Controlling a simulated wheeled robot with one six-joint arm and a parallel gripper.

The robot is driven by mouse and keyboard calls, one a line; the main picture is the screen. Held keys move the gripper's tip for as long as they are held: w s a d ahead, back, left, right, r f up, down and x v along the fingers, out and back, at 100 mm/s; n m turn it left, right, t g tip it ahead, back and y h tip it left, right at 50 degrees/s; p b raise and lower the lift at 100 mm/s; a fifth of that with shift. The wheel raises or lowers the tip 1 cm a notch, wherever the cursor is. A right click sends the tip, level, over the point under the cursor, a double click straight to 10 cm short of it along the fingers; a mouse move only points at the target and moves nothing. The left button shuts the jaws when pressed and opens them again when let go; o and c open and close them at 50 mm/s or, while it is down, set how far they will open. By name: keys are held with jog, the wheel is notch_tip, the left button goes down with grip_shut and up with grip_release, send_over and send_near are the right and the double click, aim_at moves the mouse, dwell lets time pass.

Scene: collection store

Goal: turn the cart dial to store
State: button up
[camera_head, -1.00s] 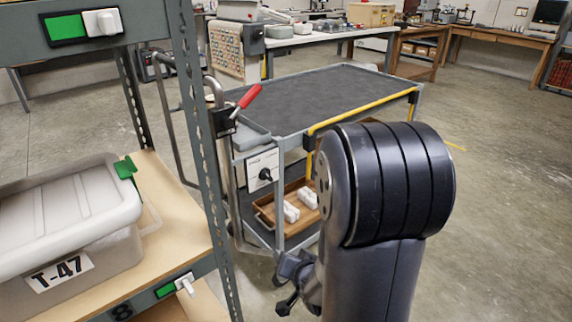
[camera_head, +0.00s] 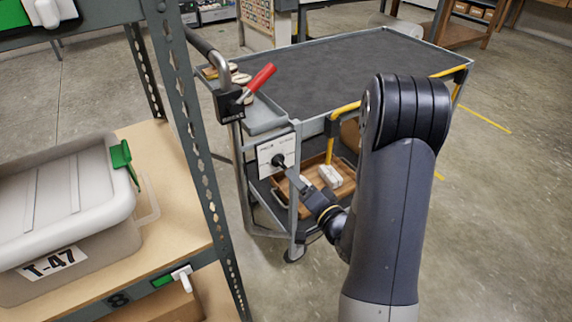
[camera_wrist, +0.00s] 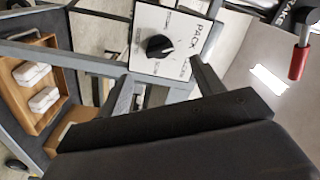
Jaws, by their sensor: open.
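The cart (camera_head: 350,65) is grey with a dark top. A white dial plate (camera_head: 268,152) is fixed to its near end and carries a black dial knob (camera_head: 278,160). In the wrist view the black dial knob (camera_wrist: 158,47) sits on the white plate with printed labels; "PACK" is readable, and the smaller words are too small to read surely. My gripper (camera_head: 291,174) is close to the knob in the head view. In the wrist view my gripper (camera_wrist: 163,75) is open and empty, its fingers spread below the knob, which appears just beyond the tips.
A red-handled lever (camera_head: 258,82) rises from the cart's handle end. A wooden tray (camera_head: 310,183) with white blocks is on the lower shelf. A shelf post (camera_head: 190,130) and a grey bin labelled T-47 (camera_head: 65,200) stand at left. Floor at right is clear.

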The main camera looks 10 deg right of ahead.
aim_at(283, 165)
jog(key=x, duration=0.8)
jog(key=shift+s+d, duration=0.1)
jog(key=shift+c, duration=0.2)
jog(key=c, duration=0.9)
jog(key=shift+f, duration=0.1)
jog(key=shift+c, duration=0.2)
